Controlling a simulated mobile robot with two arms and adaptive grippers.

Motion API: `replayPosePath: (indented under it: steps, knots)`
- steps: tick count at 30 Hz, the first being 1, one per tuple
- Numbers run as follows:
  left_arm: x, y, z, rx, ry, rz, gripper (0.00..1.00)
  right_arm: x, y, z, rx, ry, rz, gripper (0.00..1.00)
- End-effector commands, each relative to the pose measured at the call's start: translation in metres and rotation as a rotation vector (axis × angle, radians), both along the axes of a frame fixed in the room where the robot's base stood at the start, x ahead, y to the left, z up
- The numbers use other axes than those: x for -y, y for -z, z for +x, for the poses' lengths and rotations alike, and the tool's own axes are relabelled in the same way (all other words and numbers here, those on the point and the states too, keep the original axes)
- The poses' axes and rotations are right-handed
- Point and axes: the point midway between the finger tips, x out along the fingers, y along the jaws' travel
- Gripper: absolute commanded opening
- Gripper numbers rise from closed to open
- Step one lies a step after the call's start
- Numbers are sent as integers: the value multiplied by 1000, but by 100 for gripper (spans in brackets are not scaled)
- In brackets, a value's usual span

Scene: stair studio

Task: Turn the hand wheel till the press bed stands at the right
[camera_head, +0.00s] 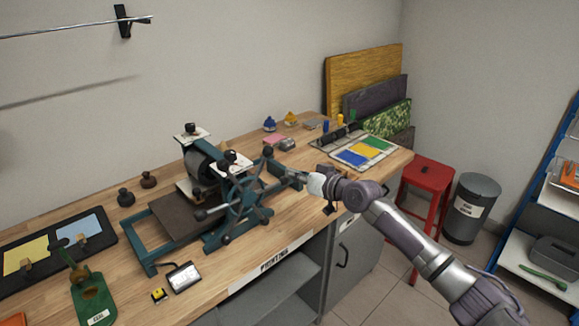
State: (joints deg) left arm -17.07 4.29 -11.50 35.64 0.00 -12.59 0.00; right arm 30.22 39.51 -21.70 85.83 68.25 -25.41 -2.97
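The printing press has a teal frame (150,249) and stands on the wooden bench. Its hand wheel (243,205) is on the front side, with spokes and dark knobs. The press bed, a flat brown plate (172,220), shows mostly at the left of the roller (200,168). My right gripper (299,179) comes in from the right and is at the right side of the hand wheel. Its fingertips are small and overlap the press parts, so I cannot tell whether they touch the wheel or are closed. My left gripper is not in view.
Colour swatch sheets (362,151) lie on the bench's right end. A black tray (62,243), a green stand (94,300) and a small white-screened device (183,277) are at the left and front. A red stool (428,178) and grey bin (471,207) stand beyond.

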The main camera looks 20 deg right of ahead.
Motion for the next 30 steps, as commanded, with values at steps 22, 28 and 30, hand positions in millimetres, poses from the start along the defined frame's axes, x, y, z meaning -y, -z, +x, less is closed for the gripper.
replayPosePath:
  steps: [22, 28, 30]
  knots:
    - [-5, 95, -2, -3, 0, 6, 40, -24, 91, -9, -225, -4, 605, 0]
    - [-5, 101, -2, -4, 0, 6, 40, -31, 99, -11, -257, -5, 692, 0]
    - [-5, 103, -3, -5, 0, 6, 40, -33, 101, -12, -263, -5, 710, 0]
